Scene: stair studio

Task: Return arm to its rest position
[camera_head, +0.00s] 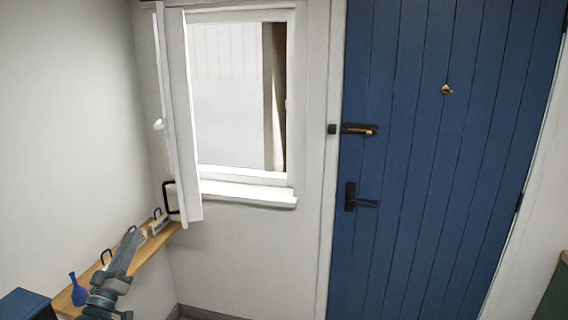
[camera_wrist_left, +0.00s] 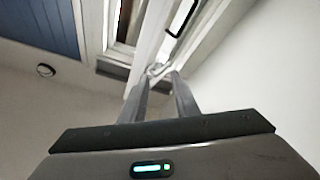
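My left arm comes in at the lower left of the head view, with my left gripper (camera_head: 131,236) above the wooden shelf. In the left wrist view both fingers of this gripper (camera_wrist_left: 162,76) show with a gap between them, so it is open. No held object shows between the fingers. A small pale fitting on the window sash appears between the fingertips in that view; I cannot tell how far off it is. My right arm and right gripper are not in view.
The window sash (camera_head: 182,110) stands open inward above the shelf (camera_head: 146,252). A blue vase (camera_head: 78,292) and small items stand on the shelf. A dark blue box (camera_head: 25,305) is at the lower left. The blue door (camera_head: 425,220) is shut at right.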

